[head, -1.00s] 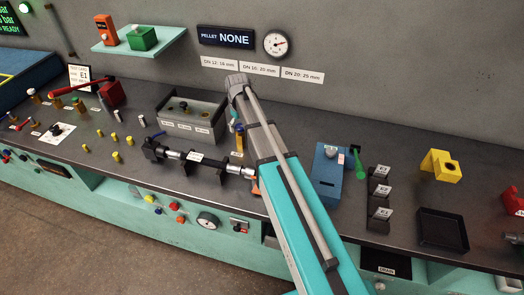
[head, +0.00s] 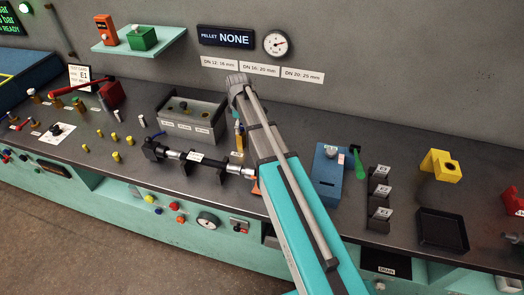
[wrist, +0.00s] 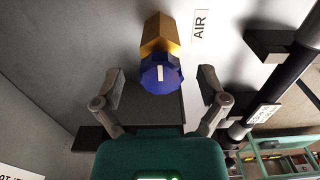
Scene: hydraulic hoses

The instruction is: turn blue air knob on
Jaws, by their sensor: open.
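The blue air knob (wrist: 160,74) shows in the wrist view as a faceted dark-blue cap with a short white mark, upright in the picture. It sits on the end of a brass body (wrist: 159,33), beside an AIR label (wrist: 201,24). My gripper (wrist: 161,79) is open, with one finger on each side of the knob and a visible gap on both sides. Whether the fingers reach the knob's depth is hard to tell. In the head view the brass body (head: 240,140) shows just left of my arm; my fingers are hidden there.
A black hose assembly (head: 197,158) lies on the bench in front of the brass body. A blue block (head: 327,180) and black stepped stands (head: 379,195) are right of my arm. The wall rises behind.

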